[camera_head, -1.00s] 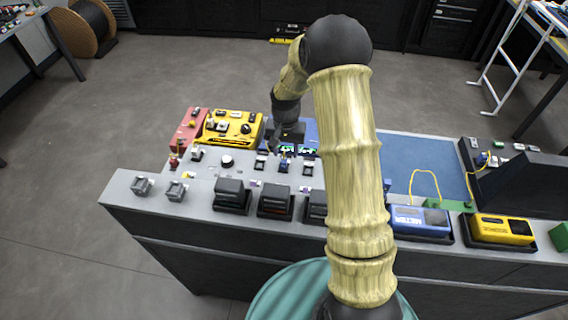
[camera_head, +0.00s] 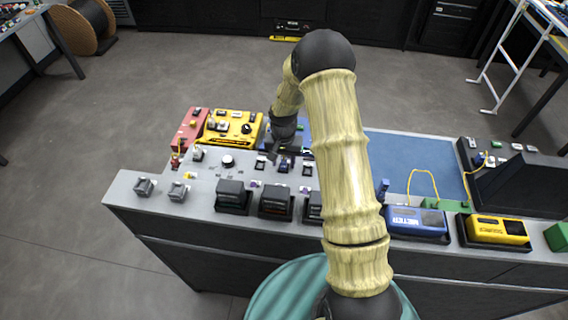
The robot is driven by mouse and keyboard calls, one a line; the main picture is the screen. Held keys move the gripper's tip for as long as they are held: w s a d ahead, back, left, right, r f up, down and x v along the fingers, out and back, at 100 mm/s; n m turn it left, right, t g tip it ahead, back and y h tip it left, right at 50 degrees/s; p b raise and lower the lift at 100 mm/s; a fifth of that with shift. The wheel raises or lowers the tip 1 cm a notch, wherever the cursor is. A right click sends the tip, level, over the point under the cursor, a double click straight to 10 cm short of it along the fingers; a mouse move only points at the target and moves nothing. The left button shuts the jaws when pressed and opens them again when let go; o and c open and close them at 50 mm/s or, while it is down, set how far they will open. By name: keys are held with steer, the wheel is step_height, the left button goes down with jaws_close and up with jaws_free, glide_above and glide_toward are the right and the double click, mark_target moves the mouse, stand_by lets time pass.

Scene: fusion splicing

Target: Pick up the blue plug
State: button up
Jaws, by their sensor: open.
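A small dark-blue plug (camera_head: 286,163) stands on the grey bench top, in the row of small sockets left of my arm. My gripper (camera_head: 281,157) is black and open. It points down just above and around the plug's place, and I cannot tell if it touches the plug. Its body partly hides the plug. Another small blue piece (camera_head: 480,159) sits at the right by the black stand with a yellow cable. A blue upright piece (camera_head: 384,187) is beside my arm.
A yellow device (camera_head: 233,129) and a red box (camera_head: 187,131) stand behind on the left. Black boxes (camera_head: 233,197) line the front. A blue meter (camera_head: 415,222) and a yellow meter (camera_head: 497,231) are at the right. A blue mat (camera_head: 425,160) has free room.

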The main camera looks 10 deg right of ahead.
mark_target(284, 160)
jaws_close()
step_height(284, 160, up, 10)
steer(key=shift+r+b, duration=0.1)
steer(key=shift+b, duration=1.05)
